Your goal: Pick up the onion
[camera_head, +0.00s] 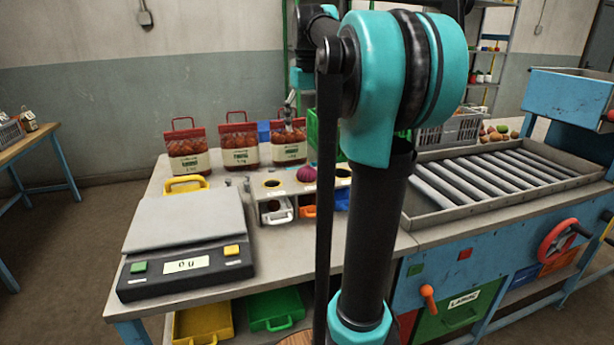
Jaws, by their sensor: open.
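A round purple-red onion (306,174) sits at the back edge of a pale rack with round holes (288,187), near the middle of the table. My gripper (290,101) is small and far off in the view, above and slightly left of the onion, in front of the right-hand red sack (289,142). It is open and apart from the onion. Its fingertips are hard to make out. My arm's large teal joint and dark links hide the area right of the rack.
A scale (187,249) takes up the left of the table. A roller conveyor (497,178) lies to the right, with mixed produce (497,132) beyond it. Coloured bins sit under the rack.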

